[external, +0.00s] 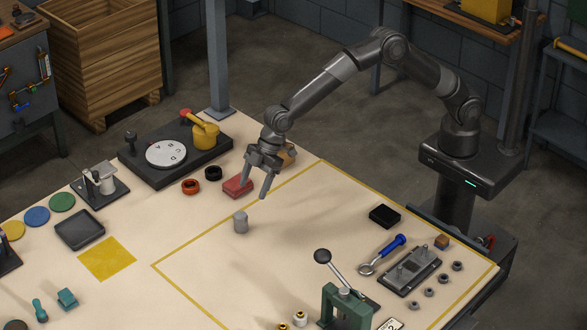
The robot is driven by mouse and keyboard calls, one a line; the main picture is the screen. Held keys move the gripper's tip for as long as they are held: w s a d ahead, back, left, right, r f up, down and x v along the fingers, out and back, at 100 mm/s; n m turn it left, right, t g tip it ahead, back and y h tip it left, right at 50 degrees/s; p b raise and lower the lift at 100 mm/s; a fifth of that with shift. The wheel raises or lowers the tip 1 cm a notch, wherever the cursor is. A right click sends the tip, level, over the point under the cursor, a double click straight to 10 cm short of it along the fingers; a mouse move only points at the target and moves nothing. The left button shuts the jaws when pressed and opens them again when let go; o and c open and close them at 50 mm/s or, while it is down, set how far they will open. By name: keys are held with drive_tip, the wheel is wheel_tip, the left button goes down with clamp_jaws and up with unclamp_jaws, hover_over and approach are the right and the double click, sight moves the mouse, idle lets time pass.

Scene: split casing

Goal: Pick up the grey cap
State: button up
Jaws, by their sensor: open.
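My gripper (257,192) is open and points down, above and slightly right of the cap. Its fingers are apart from the cap, and nothing shows between them. A red block (238,186) lies behind the left finger in the picture.
A dark plate with a white lettered dial (166,154) and a yellow piece (206,135) stands behind. Orange (190,187) and black (213,173) rings lie nearby. A green lever press (346,305) stands at the front. The table between cap and press is clear.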

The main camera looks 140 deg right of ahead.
sight(240, 215)
drive_tip(key=x, duration=0.2)
drive_tip(key=d+x, duration=0.1)
drive_tip(key=x, duration=0.4)
drive_tip(key=shift+d+f, duration=0.1)
drive_tip(key=shift+d, duration=0.2)
drive_tip(key=shift+a+x, duration=0.2)
drive_tip(key=shift+x, duration=1.35)
drive_tip(key=shift+a+x, duration=0.2)
drive_tip(key=shift+x, duration=1.35)
drive_tip(key=c, duration=1.2)
drive_tip(key=shift+c, duration=0.3)
